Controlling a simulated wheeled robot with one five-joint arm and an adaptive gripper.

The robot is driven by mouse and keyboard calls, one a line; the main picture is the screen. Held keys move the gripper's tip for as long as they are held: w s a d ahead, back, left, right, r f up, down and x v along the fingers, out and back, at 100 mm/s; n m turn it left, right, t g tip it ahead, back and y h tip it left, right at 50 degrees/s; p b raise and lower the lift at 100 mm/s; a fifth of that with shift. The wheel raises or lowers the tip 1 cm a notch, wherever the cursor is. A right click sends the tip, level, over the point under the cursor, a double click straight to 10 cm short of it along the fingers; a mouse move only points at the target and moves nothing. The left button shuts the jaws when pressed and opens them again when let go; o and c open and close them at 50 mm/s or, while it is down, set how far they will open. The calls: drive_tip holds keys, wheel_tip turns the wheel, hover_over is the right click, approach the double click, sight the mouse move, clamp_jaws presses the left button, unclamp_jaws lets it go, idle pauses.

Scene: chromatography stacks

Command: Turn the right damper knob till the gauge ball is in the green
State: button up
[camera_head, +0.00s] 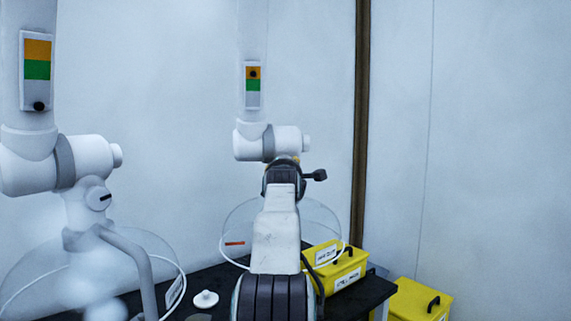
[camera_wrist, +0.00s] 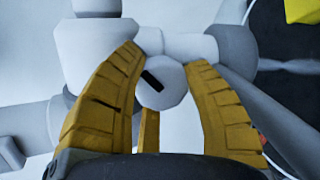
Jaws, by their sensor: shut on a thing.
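The right damper knob (camera_wrist: 168,93) is a white round knob with a black mark, tilted in the wrist view. The yellow fingers of my gripper (camera_wrist: 165,62) stand on either side of it and hold it. In the head view my gripper (camera_head: 287,167) is at the right column, below its white joint, and hides the knob. The right gauge (camera_head: 253,85) has an orange band above a green band and grey below. Its dark ball (camera_head: 253,74) is in the orange band, above the green.
The left column carries a similar gauge (camera_head: 37,70), its ball in the grey, and its own knob (camera_head: 98,198). Clear domed hoods hang below. The dark bench (camera_head: 214,278) holds a yellow box (camera_head: 342,270) and a white round piece (camera_head: 204,299). Another yellow box (camera_head: 419,300) stands at right.

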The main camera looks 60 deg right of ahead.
idle(0.4)
drive_tip(key=o, duration=1.2)
drive_tip(key=shift+w, duration=0.1)
drive_tip(key=shift+a, duration=0.15)
drive_tip(key=v, duration=1.1)
drive_tip(key=shift+s+a, duration=0.3)
drive_tip(key=shift+s, duration=0.05)
